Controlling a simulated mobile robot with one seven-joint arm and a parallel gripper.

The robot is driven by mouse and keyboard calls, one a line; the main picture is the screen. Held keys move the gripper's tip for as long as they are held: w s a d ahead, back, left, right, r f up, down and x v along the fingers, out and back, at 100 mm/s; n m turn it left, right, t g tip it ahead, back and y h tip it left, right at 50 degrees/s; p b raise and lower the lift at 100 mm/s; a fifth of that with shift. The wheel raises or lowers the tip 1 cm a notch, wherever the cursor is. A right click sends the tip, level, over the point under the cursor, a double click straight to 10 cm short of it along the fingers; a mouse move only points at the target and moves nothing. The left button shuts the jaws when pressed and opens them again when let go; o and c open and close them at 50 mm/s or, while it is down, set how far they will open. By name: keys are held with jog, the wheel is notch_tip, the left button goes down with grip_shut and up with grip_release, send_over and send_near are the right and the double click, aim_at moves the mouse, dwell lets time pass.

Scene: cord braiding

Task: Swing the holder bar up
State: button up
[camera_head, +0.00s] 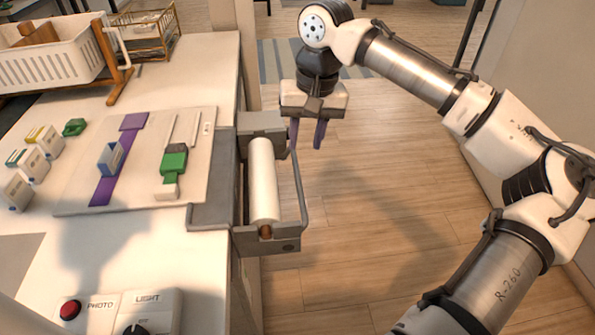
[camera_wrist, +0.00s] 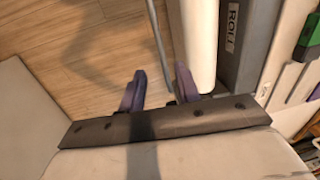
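The holder bar (camera_head: 301,190) is a thin grey bar on the outer side of the white roll (camera_head: 263,180), in the bracket at the table's right edge. In the wrist view the bar (camera_wrist: 158,40) runs down the picture between my two purple fingers, with the white roll (camera_wrist: 197,40) just to its right. My gripper (camera_head: 306,142) points down near the far end of the bar. Its fingers (camera_wrist: 160,88) are apart, touching nothing that I can make out. Whether the bar lies between the fingers or below them, I cannot tell.
A board (camera_head: 75,203) with purple and green parts lies on the table beside the roll bracket (camera_head: 268,240). A white basket (camera_head: 50,65) stands at the back left. A red button (camera_head: 70,309) is at the front. Open wooden floor (camera_head: 390,220) lies right of the bracket.

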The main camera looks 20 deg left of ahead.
aim_at(298, 177)
jog(key=f, duration=0.6)
jog(key=a+f+b, duration=0.1)
jog(key=f, duration=0.2)
jog(key=shift+s+a+f, duration=0.1)
jog(key=shift+s, duration=0.15)
